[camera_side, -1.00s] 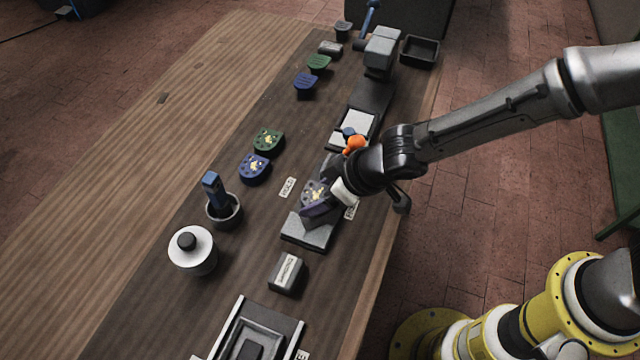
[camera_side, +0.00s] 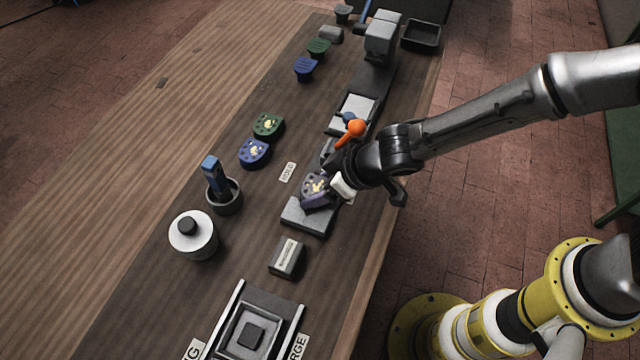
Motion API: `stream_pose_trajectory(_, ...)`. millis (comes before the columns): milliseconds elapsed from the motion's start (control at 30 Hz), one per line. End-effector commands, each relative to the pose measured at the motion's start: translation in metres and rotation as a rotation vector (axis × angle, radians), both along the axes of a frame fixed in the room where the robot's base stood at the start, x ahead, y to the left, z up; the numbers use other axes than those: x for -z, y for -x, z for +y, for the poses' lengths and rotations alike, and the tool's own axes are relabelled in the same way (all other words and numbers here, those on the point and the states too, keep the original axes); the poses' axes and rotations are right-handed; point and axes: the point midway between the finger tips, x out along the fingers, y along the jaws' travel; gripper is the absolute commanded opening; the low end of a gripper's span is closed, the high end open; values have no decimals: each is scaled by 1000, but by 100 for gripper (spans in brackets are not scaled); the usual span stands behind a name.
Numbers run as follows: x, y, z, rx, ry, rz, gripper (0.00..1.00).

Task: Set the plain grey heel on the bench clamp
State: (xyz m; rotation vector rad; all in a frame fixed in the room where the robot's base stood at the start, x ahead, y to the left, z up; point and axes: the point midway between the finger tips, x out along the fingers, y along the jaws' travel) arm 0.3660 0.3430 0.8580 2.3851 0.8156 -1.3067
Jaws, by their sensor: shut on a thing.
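My gripper (camera_side: 338,183) is shut on a horseshoe-shaped heel piece (camera_side: 314,187) with a grey top, small dots, a pale yellow mark and a purple lower edge. The piece is tilted, close over a flat grey block (camera_side: 301,217) on the bench. I cannot tell if it touches that block. A plain dark grey heel (camera_side: 343,12) stands at the far end of the bench. An orange ball-ended lever (camera_side: 355,127) rises behind my gripper, beside a pale plate (camera_side: 357,108). My wrist partly hides the fixture around the lever, and I cannot tell which part is the clamp.
Marked green (camera_side: 267,125) and blue (camera_side: 254,152) heels lie left of my gripper. Plain green (camera_side: 319,47) and blue (camera_side: 306,68) heels stand farther back. A brush pot (camera_side: 223,198), white canister (camera_side: 192,236), labelled block (camera_side: 287,257) and framed tray (camera_side: 250,330) stand nearer.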

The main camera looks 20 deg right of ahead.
Motion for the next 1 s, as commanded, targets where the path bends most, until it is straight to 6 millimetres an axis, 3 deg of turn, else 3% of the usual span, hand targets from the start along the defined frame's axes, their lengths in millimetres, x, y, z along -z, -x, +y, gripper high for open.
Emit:
stream_pose_trajectory(533, 4, 0, 0, -1, 0, -1, 0)
stream_pose_trajectory(567, 5, 0, 0, -1, 0, -1, 77)
stream_pose_trajectory(600, 4, 0, 0, 0, -1, -1, 84)
stream_pose_trajectory(700, 5, 0, 1, -1, -1, -1, 100)
stream_pose_trajectory(1000, -3, 4, -2, -1, -3, -1, 100)
